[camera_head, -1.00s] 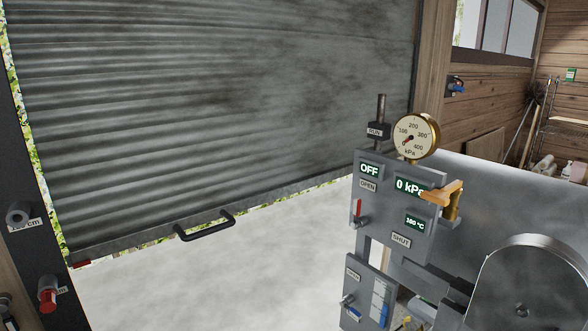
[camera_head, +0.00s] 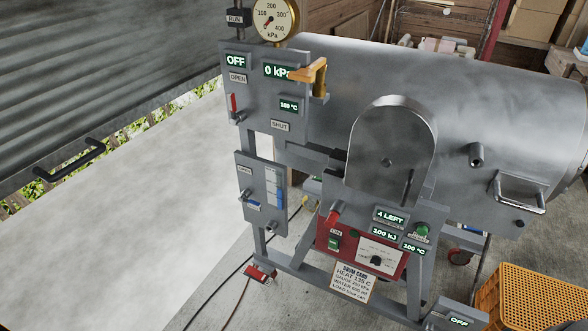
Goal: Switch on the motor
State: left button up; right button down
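A large grey metal drum (camera_head: 470,110) lies on a frame. The upper control panel (camera_head: 258,100) beside it has an OFF display (camera_head: 236,61), a 0 kPa display (camera_head: 279,71) and a small red lever (camera_head: 234,104). A dark block labelled RUN (camera_head: 237,17) is above it, cut by the top edge. A red box (camera_head: 390,268) under the drum has a green switch (camera_head: 333,241) and a white dial. A second OFF display (camera_head: 459,321) is at the bottom edge. I cannot tell which control is the motor's. Neither gripper is in view.
A pressure gauge (camera_head: 275,18) and a yellow handle (camera_head: 310,73) are at the upper panel. A lower panel (camera_head: 257,190) hangs below it. A roller door (camera_head: 110,60) is at the left. An orange crate (camera_head: 530,301) stands at bottom right. Cables cross the floor.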

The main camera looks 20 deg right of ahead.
aim_at(333, 244)
jog(key=z, duration=1.05)
